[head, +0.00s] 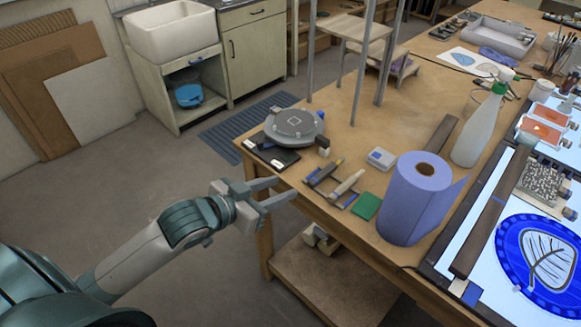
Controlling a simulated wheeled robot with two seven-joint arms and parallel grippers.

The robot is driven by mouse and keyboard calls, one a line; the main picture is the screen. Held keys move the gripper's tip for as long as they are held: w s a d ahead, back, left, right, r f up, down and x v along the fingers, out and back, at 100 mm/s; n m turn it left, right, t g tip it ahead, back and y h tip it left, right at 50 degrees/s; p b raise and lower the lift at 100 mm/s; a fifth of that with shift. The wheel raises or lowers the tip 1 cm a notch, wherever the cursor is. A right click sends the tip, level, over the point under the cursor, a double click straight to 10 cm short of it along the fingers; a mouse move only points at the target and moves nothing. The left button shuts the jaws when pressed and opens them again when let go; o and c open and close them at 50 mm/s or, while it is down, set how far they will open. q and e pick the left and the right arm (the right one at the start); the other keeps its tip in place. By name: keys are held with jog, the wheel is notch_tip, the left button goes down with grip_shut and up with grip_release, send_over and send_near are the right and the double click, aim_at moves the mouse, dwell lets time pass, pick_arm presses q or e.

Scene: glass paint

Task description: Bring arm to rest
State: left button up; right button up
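My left gripper (279,190) shows in the middle of the head view, with its arm coming in from the lower left. Its two fingers are spread apart with nothing between them. It is near the left edge of the wooden workbench (345,108), and its fingertips overlap the bench edge in the picture. I cannot tell whether they touch it. My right gripper is not in view.
The bench holds a blue paper roll (408,205), a spray bottle (474,130), a round grey turntable (293,124), a green block (366,206) and a blue painted glass disc (545,262) on a light panel. The floor (110,205) left of the bench is clear.

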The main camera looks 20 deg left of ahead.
pick_arm(q)
jog(key=w+a+f+n+g+y+b, duration=0.15)
jog(key=a+f, duration=0.25)
jog(key=f, duration=1.2)
jog(key=s+a+f+n+g+y+b, duration=0.15)
jog(key=a+f, duration=0.35)
jog(key=f, duration=1)
jog(key=s+f+g+y, duration=0.1)
jog(key=s+f, duration=0.2)
jog(key=f, duration=0.4)
jog(key=s+f+g, duration=0.1)
jog(key=s+f, duration=0.2)
jog(key=f, duration=0.5)
jog(key=s+d+f+g+b, duration=0.2)
jog(key=s+f+g, duration=0.2)
jog(key=s+f, duration=1.45)
jog(key=s+d+f+g, duration=0.1)
jog(key=s+d+f, duration=0.2)
jog(key=s, duration=0.7)
jog(key=s+d+f+m+g+b, duration=0.1)
jog(key=s+d+f, duration=0.2)
jog(key=s+f, duration=0.3)
jog(key=s, duration=0.4)
jog(key=shift+g+y, duration=0.3)
jog(key=shift+g, duration=0.1)
jog(key=shift+w, duration=0.1)
